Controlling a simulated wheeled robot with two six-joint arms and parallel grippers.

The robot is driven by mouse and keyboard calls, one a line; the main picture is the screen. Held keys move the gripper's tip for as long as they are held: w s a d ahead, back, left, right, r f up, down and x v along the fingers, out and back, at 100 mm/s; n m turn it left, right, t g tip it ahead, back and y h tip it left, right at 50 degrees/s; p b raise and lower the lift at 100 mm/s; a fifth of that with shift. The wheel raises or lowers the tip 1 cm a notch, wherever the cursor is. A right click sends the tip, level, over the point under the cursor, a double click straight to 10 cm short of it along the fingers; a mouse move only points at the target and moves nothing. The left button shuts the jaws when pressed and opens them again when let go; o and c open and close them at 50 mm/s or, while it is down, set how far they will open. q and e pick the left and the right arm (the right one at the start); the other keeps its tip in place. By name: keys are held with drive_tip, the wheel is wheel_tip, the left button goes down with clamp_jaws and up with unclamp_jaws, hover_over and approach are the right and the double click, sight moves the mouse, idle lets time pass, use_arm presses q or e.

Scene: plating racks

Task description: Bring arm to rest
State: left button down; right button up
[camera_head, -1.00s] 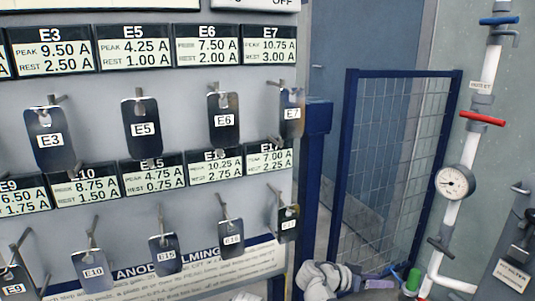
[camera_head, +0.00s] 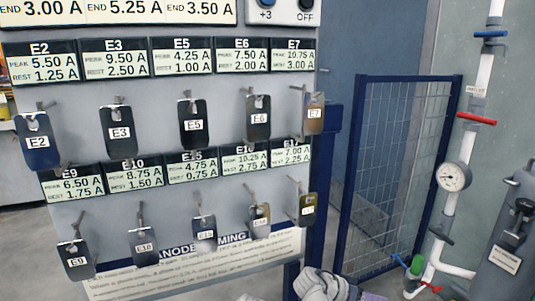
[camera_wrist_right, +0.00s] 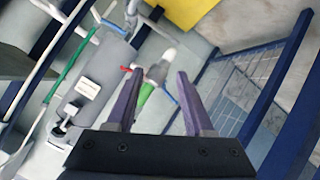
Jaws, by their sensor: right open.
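In the right wrist view my right gripper (camera_wrist_right: 160,78) has its two purple fingers spread wide apart, with nothing held between them. Behind the gap, at a distance, are a white pipe end and a green part. In the head view a pale grey part of my right arm shows at the bottom edge, right of the rack board; the fingers there are not clear. My left gripper is in neither view.
A rack board (camera_head: 75,212) with hanging labelled plates such as E5 (camera_head: 193,140) fills the left. A blue mesh gate (camera_head: 357,180) stands right of it. Further right are a white pipe with a gauge (camera_head: 453,176), a red valve handle (camera_head: 477,118) and a grey tank (camera_head: 500,235).

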drive_tip(key=s+a+f+n+g+y+p, duration=0.2)
drive_tip(key=s+a+n+y+p, duration=0.35)
drive_tip(key=a, duration=0.55)
drive_tip(key=s+a+f+n+g+y+p, duration=0.1)
drive_tip(key=s+a+n+y+p, duration=0.1)
drive_tip(key=s+a+n+y, duration=0.75)
wheel_tip(320, 180, up, 37)
drive_tip(key=w+a+m+h+p, duration=0.2)
drive_tip(key=h+p, duration=0.2)
drive_tip(key=p, duration=3.3)
drive_tip(key=shift+m+h, duration=0.3)
